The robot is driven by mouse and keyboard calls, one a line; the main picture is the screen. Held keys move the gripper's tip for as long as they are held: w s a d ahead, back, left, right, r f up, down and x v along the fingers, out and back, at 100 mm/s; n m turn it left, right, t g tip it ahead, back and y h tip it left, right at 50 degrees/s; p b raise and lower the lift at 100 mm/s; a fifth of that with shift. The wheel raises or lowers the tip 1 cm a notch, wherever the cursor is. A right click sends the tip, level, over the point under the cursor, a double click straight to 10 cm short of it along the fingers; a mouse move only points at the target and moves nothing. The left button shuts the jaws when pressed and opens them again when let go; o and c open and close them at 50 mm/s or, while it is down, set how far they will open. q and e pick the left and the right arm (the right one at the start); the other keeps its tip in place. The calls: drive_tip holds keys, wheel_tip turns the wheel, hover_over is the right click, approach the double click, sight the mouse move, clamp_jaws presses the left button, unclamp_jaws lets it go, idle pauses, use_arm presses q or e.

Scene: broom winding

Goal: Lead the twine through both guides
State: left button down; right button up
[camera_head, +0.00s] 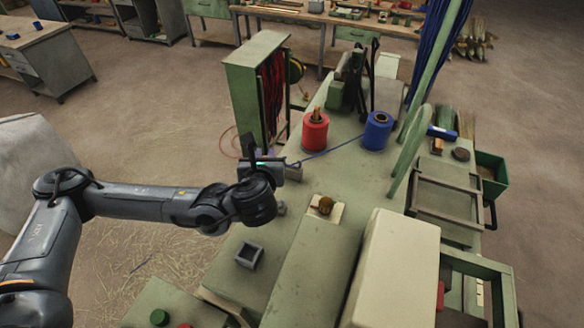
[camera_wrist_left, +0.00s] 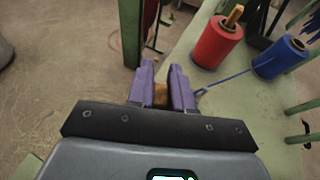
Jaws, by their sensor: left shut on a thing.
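My left gripper (camera_head: 268,166) is over the left edge of the green machine table. In the left wrist view its purple fingers (camera_wrist_left: 161,88) are close together, with a small brown piece between them. The blue twine (camera_head: 332,148) runs taut from the blue spool (camera_head: 377,130) to my left gripper. I cannot tell for certain which fittings are the two guides; small grey fittings (camera_head: 281,208) sit near the table's left edge. My right gripper is not in view.
A red spool (camera_head: 315,131) stands beside the blue one. A green cabinet (camera_head: 245,88) with red strands rises behind my gripper. A wooden knob on a pale plate (camera_head: 326,205), a grey square socket (camera_head: 249,254) and a cream housing (camera_head: 395,265) are on the machine. A green hoop (camera_head: 409,150) stands right.

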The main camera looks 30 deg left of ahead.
use_arm(q)
drive_tip(key=shift+s+d+b, duration=0.25)
drive_tip(key=shift+s+d, duration=0.15)
drive_tip(key=shift+s, duration=0.2)
drive_tip(key=shift+s+d+b, duration=0.25)
drive_tip(key=shift+s+d, duration=0.1)
drive_tip(key=shift+s, duration=0.2)
drive_tip(key=s+d+p, duration=0.2)
drive_tip(key=s+d, duration=0.2)
drive_tip(key=s, duration=0.3)
drive_tip(key=shift+s+f, duration=0.1)
